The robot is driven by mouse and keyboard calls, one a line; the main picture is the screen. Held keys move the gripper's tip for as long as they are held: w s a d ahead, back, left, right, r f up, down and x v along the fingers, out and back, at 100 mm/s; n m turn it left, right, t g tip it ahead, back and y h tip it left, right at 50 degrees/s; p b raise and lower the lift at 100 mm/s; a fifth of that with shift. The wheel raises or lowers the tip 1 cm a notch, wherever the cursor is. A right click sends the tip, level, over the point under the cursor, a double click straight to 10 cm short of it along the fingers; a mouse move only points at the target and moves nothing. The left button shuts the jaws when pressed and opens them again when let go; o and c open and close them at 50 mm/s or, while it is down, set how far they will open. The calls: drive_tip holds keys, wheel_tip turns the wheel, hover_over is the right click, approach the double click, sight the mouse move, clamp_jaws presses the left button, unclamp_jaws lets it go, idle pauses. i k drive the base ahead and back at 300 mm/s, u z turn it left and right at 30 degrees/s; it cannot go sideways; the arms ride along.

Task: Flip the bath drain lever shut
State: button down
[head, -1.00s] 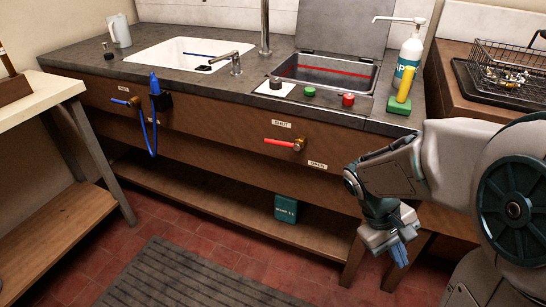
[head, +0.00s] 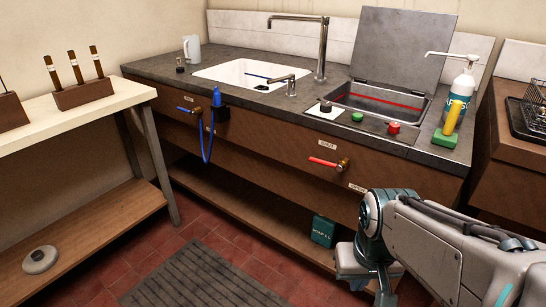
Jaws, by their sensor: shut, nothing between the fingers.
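A red lever (head: 323,162) sits on the wooden front panel below the metal bath (head: 385,102). Its handle points left, roughly level, from a brass pivot (head: 344,165). A SHUT label (head: 327,144) is above the handle. The OPEN label (head: 358,187) is below and right of the pivot, partly cut off by my arm. My gripper (head: 356,284) hangs low in front of the bench, below and apart from the lever. It is shut and empty.
A blue lever (head: 184,109) and blue hose (head: 206,150) are further left on the panel. A teal box (head: 323,231) stands on the lower shelf behind my gripper. A pale side table (head: 105,105) stands at left. Floor between is open, with a grey mat (head: 190,275).

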sight(340, 166)
drive_tip(key=u, duration=0.4)
drive_tip(key=i, duration=0.35)
drive_tip(key=z, duration=1.4)
